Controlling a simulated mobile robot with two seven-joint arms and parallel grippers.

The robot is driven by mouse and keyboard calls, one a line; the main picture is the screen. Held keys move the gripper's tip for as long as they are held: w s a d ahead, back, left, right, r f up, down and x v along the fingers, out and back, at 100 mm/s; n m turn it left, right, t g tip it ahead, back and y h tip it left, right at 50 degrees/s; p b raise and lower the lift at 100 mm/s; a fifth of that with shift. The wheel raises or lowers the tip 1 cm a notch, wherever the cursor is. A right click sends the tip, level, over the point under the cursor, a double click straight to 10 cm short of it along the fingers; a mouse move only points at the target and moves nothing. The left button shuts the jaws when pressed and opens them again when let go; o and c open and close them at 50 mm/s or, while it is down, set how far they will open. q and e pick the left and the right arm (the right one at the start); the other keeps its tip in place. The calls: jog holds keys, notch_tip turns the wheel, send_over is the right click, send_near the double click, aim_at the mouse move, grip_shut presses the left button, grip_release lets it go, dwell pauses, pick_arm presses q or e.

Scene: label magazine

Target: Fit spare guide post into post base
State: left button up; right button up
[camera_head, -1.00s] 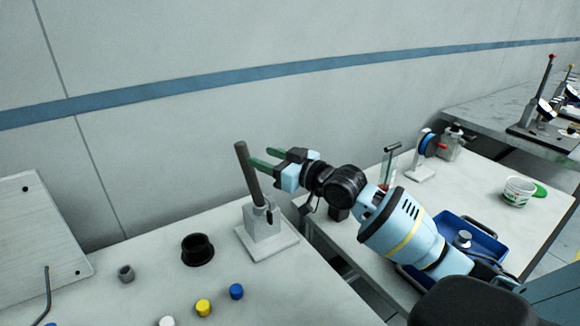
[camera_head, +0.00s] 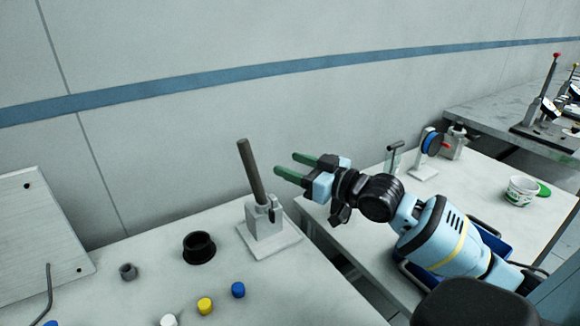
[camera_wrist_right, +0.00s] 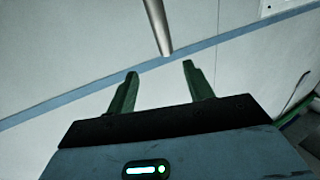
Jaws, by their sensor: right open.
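The guide post (camera_head: 251,170), a dark grey rod, stands in the top of the pale post base (camera_head: 266,226) on the table, leaning a little to the left. How deep it sits inside the base is hidden. My right gripper (camera_head: 285,166) is open and empty, to the right of the post and apart from it. My left gripper is not in view.
A black ring-shaped cup (camera_head: 198,247), a small grey cylinder (camera_head: 127,271) and yellow (camera_head: 205,306) and blue (camera_head: 238,289) caps lie left of the base. A second table (camera_head: 465,210) with a blue tray stands to the right, across a gap.

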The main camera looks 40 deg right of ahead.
jog(key=n, duration=0.1)
jog(key=n+g+h, duration=0.1)
jog(key=n+h, duration=0.2)
jog(key=n, duration=1.3)
send_near(254, 170)
notch_tip(254, 170, down, 2)
jog(key=w, duration=0.2)
jog(key=w+a+n+h, duration=0.1)
jog(key=n+h, duration=0.1)
jog(key=n, duration=0.7)
jog(key=shift+w+a+r+n+t+h, duration=0.15)
jog(key=shift+w+n+t+h, duration=0.15)
jog(key=shift+w+n, duration=1)
jog(key=shift+w+a+f+n+t+h, duration=0.15)
jog(key=shift+w+n+t, duration=0.2)
jog(key=shift+w+n, duration=0.9)
jog(key=shift+w+a+r+n+t+h, duration=0.1)
jog(key=shift+w+r+n+t+h, duration=0.2)
jog(key=shift+w+n, duration=1)
jog(key=shift+w+f+m, duration=0.1)
jog(key=shift+w+m, duration=0.1)
jog(key=shift+m, duration=0.05)
grip_shut()
